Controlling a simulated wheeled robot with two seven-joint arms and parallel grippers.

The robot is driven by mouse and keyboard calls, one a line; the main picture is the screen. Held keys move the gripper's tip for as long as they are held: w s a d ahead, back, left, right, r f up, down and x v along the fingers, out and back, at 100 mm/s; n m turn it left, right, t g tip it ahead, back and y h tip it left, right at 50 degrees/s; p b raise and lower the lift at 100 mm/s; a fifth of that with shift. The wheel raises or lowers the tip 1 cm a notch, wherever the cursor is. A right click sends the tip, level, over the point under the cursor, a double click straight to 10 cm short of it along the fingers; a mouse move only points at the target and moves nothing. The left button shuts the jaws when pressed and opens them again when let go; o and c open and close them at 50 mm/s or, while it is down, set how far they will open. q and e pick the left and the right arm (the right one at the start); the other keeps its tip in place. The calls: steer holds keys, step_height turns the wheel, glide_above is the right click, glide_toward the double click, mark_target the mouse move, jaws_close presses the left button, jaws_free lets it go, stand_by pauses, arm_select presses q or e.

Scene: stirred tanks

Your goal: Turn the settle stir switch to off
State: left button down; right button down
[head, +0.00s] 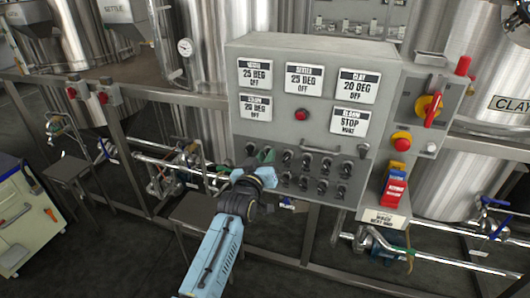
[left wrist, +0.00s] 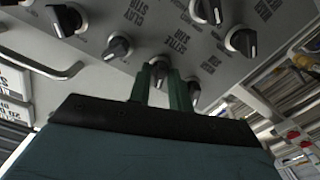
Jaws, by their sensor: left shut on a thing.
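The grey control panel (head: 303,200) carries two rows of black rotary switches below its displays. My left gripper (head: 262,165) reaches up to the left part of the switch rows in the head view and hides what it grips. In the left wrist view, the two dark green fingers of my left gripper (left wrist: 167,85) are shut around a black switch knob (left wrist: 160,66). A label that seems to read settle stir (left wrist: 177,40) is printed close by this knob. The knob's pointer direction is mostly hidden by the fingers. My right gripper is not in view.
Neighbouring knobs (left wrist: 118,46) (left wrist: 241,41) sit close on both sides. A panel handle (left wrist: 45,69) is nearby. In the head view, a red stop button (head: 401,141) and a red-yellow isolator (head: 430,107) are at the right. Pipes run below the panel.

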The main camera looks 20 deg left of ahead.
arm_select(q)
steer(key=shift+n+p, duration=0.5)
steer(key=shift+n, duration=0.6)
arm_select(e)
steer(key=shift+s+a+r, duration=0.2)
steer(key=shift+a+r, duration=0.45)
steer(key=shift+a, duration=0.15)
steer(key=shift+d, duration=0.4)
arm_select(q)
steer(key=c, duration=1.5)
jaws_free()
